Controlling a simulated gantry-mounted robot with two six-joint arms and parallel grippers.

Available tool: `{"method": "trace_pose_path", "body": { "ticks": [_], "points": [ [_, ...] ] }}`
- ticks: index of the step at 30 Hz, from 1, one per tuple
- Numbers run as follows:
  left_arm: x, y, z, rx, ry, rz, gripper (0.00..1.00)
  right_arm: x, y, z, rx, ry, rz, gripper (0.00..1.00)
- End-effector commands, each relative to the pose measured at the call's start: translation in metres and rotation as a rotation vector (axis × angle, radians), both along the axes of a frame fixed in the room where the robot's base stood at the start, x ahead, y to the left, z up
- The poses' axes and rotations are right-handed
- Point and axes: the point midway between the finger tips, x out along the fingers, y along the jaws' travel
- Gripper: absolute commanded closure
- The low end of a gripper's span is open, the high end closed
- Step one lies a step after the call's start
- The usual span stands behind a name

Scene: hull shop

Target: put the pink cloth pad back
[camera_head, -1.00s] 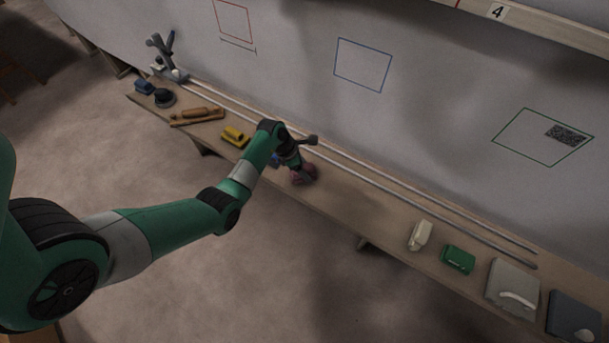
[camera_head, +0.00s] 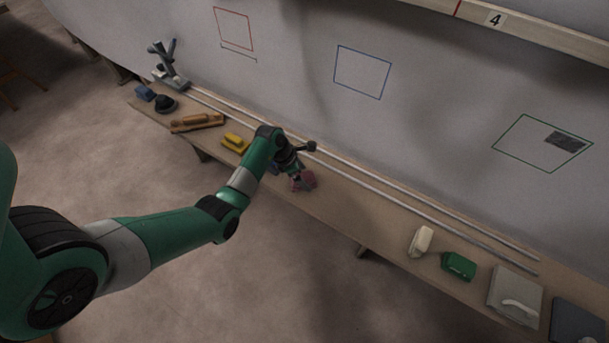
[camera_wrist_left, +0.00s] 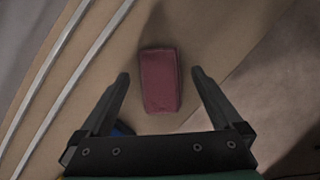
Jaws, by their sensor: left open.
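The pink cloth pad (camera_head: 305,181) lies on the wooden bench shelf near its middle, partly hidden by my left gripper in the head view. In the left wrist view the pink pad (camera_wrist_left: 160,80) is a dull red-pink block lying flat on the board. My left gripper (camera_head: 298,180) is over the pad in the head view. In the wrist view the open fingers (camera_wrist_left: 160,78) stand one on each side of the pad, with gaps and nothing held. My right gripper is not in view.
Two metal rails (camera_head: 350,174) run along the shelf behind the pad. A blue object (camera_wrist_left: 122,128) is close by the left finger. A yellow block (camera_head: 235,142) and wooden tool (camera_head: 197,121) lie to the left. A cream block (camera_head: 421,241) and green box (camera_head: 459,266) lie to the right.

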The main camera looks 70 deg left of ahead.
Motion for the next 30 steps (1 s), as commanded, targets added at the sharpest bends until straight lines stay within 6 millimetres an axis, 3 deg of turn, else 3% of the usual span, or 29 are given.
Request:
{"method": "trace_pose_path", "body": {
  "ticks": [1, 6, 12, 17, 27, 30],
  "points": [
    [-0.003, 0.001, 0.018, 0.001, -0.002, 0.001, 0.0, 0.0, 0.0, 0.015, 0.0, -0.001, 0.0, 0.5],
    [-0.019, 0.005, 0.059, 0.003, -0.002, 0.001, 0.0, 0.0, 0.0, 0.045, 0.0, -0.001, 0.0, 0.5],
    [-0.035, 0.007, 0.093, 0.0, -0.001, 0.001, 0.0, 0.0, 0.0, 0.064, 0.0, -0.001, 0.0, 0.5],
    [-0.04, 0.008, 0.102, 0.0, 0.0, 0.001, 0.0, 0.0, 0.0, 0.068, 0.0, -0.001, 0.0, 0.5],
    [-0.04, 0.008, 0.101, 0.0, -0.001, 0.0, 0.0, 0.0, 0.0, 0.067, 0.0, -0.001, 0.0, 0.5],
    [-0.027, 0.006, 0.109, 0.004, -0.047, -0.004, 0.0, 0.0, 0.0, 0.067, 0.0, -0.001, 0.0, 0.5]
  ]
}}
